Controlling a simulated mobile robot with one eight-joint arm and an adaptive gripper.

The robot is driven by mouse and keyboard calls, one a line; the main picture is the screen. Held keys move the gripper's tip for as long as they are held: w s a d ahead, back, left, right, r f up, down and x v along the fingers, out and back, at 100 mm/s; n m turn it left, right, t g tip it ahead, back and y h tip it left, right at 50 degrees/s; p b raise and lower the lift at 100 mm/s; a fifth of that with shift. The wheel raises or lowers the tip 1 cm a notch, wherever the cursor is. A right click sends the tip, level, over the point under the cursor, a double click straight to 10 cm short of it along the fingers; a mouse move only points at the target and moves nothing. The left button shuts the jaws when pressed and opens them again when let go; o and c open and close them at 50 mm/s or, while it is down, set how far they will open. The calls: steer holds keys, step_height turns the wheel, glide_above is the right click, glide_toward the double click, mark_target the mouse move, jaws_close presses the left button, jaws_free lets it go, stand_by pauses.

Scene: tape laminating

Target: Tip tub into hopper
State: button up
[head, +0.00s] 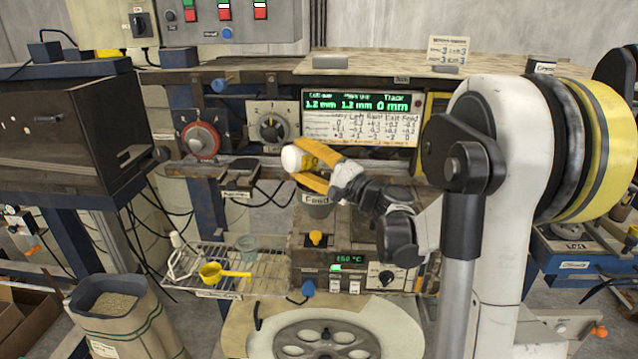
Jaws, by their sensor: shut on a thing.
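My gripper (318,171) has yellow fingers and is shut on a small white tub (293,159). The tub is tilted on its side, with a yellow label partly between the fingers. The hopper (316,203), a grey cup marked "Feed", stands just below my gripper on top of the machine. The gripper hides the hopper's mouth. The tub is above the hopper and a little to its left. I cannot tell whether anything is coming out of the tub.
A wire rack (262,278) left of the machine holds a yellow scoop (222,272) and a clear cup (246,243). An open sack of pellets (125,325) stands at the lower left. A panel with knobs and a lit display (358,103) is behind my gripper.

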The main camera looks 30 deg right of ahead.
steer(key=shift+d+f+m+t+b, duration=0.35)
steer(key=shift+f+m+b, duration=0.1)
steer(key=shift+m+b, duration=0.55)
stand_by(0.9)
steer(key=shift+w+d+r+m+h, duration=0.1)
steer(key=shift+d+r+m+h, duration=0.15)
steer(key=shift+m, duration=0.65)
stand_by(0.4)
